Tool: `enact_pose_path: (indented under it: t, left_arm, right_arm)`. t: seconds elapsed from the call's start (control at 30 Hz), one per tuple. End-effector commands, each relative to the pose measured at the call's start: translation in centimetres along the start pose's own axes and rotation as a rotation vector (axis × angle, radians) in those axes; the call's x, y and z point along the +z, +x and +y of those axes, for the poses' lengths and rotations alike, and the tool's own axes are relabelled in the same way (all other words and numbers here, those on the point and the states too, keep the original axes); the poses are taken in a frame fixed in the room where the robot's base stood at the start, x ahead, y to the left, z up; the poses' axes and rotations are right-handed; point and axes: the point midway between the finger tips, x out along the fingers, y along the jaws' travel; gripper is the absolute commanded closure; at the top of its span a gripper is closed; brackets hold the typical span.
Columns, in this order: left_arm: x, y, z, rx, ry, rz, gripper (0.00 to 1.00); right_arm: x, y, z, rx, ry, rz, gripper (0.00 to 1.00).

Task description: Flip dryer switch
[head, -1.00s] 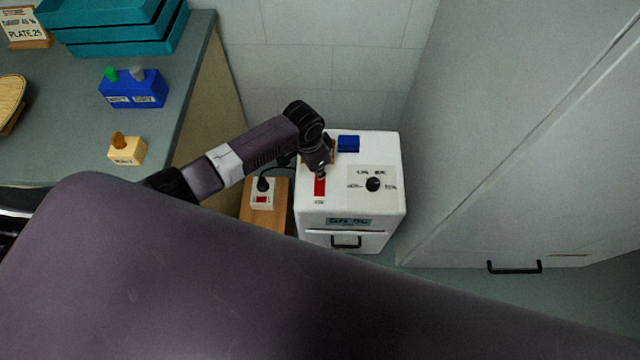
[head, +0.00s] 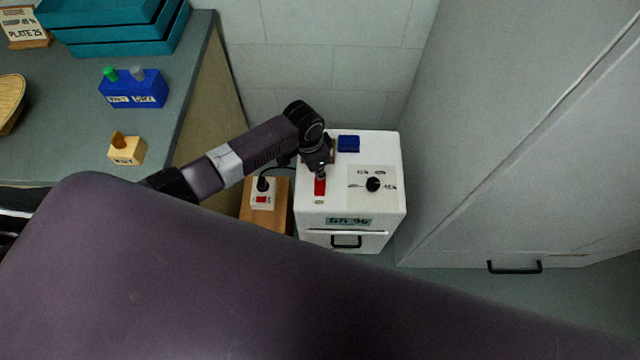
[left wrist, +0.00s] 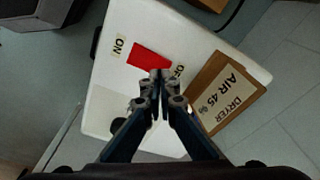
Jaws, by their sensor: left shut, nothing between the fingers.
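The dryer (head: 385,210) is a white box with a front handle, standing on the floor. Its red switch (head: 320,187) sits on the top panel, and it also shows in the left wrist view (left wrist: 148,58) between an ON label (left wrist: 119,46) and a partly hidden second label. My left gripper (head: 321,174) is shut and empty, its tips at the far end of the red switch, by the second label. In the left wrist view the closed fingertips (left wrist: 160,75) overlap the switch's edge; I cannot tell if they touch it. My right gripper is not in view.
A black dial (head: 373,184) and a blue block (head: 348,143) are on the dryer top. A brown sign (left wrist: 229,91) reads DRYER AIR 45. A wooden stand with a socket box (head: 262,194) stands left. A tall grey cabinet (head: 520,130) is right.

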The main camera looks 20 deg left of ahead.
Motion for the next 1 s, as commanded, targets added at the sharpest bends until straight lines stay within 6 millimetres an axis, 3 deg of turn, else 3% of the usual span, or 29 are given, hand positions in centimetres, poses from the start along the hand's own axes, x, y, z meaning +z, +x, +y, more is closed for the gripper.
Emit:
enact_pose_path:
  t: [1.0]
  left_arm:
    - [0.2,1.6,0.0,0.000,0.000,0.000,1.00]
  right_arm:
    - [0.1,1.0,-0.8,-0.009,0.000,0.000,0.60]
